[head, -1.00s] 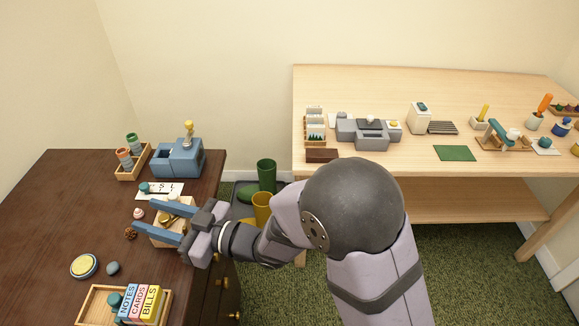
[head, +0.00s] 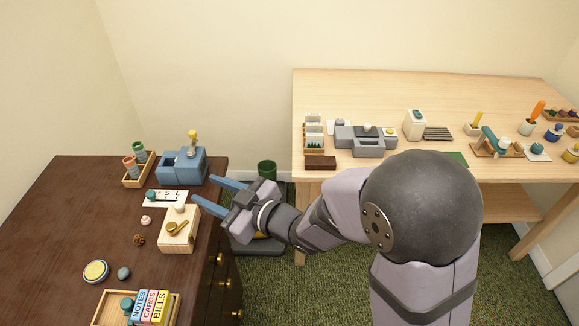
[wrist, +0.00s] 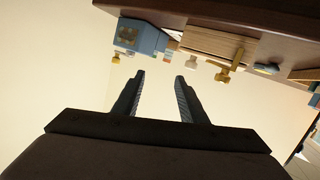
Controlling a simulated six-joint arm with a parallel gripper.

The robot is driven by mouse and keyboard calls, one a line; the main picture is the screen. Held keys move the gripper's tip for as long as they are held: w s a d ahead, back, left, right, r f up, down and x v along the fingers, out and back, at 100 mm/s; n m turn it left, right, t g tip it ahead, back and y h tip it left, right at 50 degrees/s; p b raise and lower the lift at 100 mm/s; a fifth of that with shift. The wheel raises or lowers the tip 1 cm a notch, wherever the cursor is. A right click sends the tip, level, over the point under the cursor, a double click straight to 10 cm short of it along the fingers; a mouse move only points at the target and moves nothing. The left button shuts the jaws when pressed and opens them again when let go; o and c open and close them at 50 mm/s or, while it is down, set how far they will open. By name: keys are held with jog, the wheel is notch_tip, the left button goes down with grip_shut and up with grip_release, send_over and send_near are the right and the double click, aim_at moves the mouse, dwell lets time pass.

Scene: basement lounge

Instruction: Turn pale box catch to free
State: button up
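The pale box (head: 170,243) sits on the dark wooden desk, with a brass catch (head: 177,228) on its top and a white knob (head: 180,208) at its back. A small brass part shows on its right side. In the wrist view, the pale box (wrist: 208,42) appears at the top edge, with a brass piece (wrist: 230,68) sticking out from it. My gripper (head: 204,189) is open and empty. Its two blue fingers are apart, to the right of and behind the box near the desk's right edge, touching nothing that I can see.
A blue device (head: 182,166) stands behind the box, beside a wooden tray of rolls (head: 138,178). A lettered card (head: 165,199) lies just behind the box. A pine cone (head: 139,240) and shell lie left. A tray with labelled files (head: 104,303) is in front. A pale table (head: 400,90) stands right.

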jog(key=w+d+m+h+p, duration=0.2)
jog(key=d+h+p, duration=0.2)
jog(key=d, duration=0.4)
jog(key=w+d+r+m+h+p, duration=0.1)
jog(key=w+d+m+h+p, duration=0.1)
jog(key=d, duration=0.7)
jog(key=shift+m+h+p, duration=0.8)
jog(key=shift+h+p, duration=0.35)
jog(key=shift+h, duration=0.25)
jog(key=shift+r, duration=0.1)
